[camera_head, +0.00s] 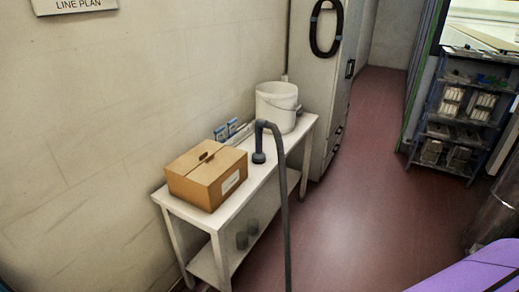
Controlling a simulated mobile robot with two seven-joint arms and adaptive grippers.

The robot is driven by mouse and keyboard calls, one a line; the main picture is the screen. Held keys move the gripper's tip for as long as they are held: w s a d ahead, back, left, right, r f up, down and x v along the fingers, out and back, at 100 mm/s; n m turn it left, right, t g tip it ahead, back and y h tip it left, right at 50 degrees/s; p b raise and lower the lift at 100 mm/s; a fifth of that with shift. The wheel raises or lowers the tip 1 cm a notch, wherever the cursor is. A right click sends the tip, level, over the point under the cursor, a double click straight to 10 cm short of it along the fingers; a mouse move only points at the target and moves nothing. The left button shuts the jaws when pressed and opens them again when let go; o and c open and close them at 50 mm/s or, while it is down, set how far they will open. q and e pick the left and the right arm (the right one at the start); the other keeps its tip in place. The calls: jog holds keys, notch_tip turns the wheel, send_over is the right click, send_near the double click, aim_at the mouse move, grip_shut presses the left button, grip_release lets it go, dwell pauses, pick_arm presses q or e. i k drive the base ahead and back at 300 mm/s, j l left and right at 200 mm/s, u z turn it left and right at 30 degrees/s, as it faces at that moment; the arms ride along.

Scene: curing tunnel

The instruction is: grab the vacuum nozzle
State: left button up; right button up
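A dark grey pipe with a hooked top (283,195) rises from the bottom edge of the camera_head view, in front of the white table. Its bent end carries a short, wider dark nozzle-like piece (259,157) that points down, seen against the table top between the cardboard box and the bucket. I cannot tell whether that end touches the table. The foot of the pipe is outside the picture. No other vacuum nozzle is clear to me. Neither of my grippers is in view.
The narrow white table (256,176) stands along the left wall. It bears a closed cardboard box (205,178), a white bucket (277,108) and small blue-white packs (228,128). A grey cabinet (318,75) stands behind. A loaded shelf rack (457,130) is at right. The red floor between is clear.

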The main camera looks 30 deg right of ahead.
aim_at(258, 157)
jog(key=i+l, duration=0.15)
jog(key=l, duration=0.3)
jog(key=i+l+u, duration=0.1)
jog(key=l, duration=0.3)
jog(key=i+l+u, duration=0.1)
jog(key=i+l, duration=0.15)
jog(key=l, duration=0.2)
jog(key=i+l, duration=0.1)
jog(key=l, duration=0.35)
jog(key=i+l+u, duration=0.1)
jog(key=l, duration=0.35)
jog(key=i+l, duration=0.2)
jog(key=l, duration=0.25)
jog(key=i+l+u, duration=0.1)
jog(key=l, duration=0.35)
